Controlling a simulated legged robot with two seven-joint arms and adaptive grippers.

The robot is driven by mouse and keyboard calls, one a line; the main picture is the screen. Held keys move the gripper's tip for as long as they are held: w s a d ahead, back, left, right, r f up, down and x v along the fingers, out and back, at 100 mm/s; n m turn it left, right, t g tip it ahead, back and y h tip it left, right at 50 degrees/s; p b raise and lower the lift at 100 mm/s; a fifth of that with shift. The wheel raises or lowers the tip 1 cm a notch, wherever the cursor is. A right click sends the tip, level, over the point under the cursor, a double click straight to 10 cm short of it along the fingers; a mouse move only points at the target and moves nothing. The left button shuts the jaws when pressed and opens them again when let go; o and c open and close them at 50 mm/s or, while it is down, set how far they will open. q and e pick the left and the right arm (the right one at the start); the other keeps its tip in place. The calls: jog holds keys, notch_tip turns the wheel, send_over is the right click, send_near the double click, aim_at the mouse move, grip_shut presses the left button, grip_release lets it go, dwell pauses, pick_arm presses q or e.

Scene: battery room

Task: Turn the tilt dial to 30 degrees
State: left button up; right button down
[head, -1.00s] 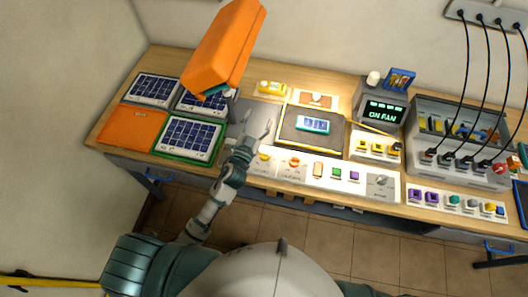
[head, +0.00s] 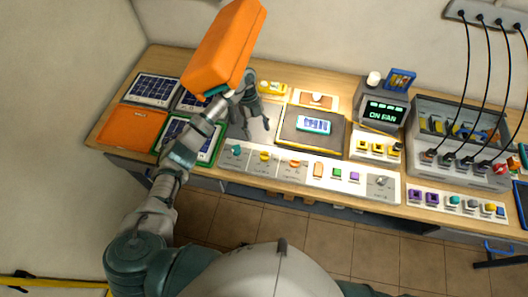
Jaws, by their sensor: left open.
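A pale control strip (head: 330,186) runs along the front of the bench. It carries a teal knob (head: 236,150), a yellow knob (head: 265,156), an orange knob (head: 294,163) and, at its right end, a grey dial (head: 380,181). Their labels are too small to read, so I cannot tell which is the tilt dial or its angle. My left gripper (head: 257,129) is open and empty, fingers pointing down, over the grey plate (head: 263,139) behind the teal and yellow knobs. It appears apart from the knobs. My right gripper is not in view.
Solar panels (head: 155,89) and an orange pad (head: 132,124) lie left. A dark tray (head: 297,141) holds a small panel (head: 314,124). A screen reading "ON FAN" (head: 384,112) and a cabled grey case (head: 450,108) stand right.

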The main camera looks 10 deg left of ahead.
aim_at(264, 152)
pick_arm(q)
jog(key=x, duration=0.4)
jog(key=p+x, duration=0.1)
jog(key=x, duration=0.6)
jog(key=shift+s+d+f+p, duration=0.1)
jog(key=shift+d+f+p, duration=0.1)
jog(key=shift+d+p, duration=0.2)
jog(key=c, duration=1.1)
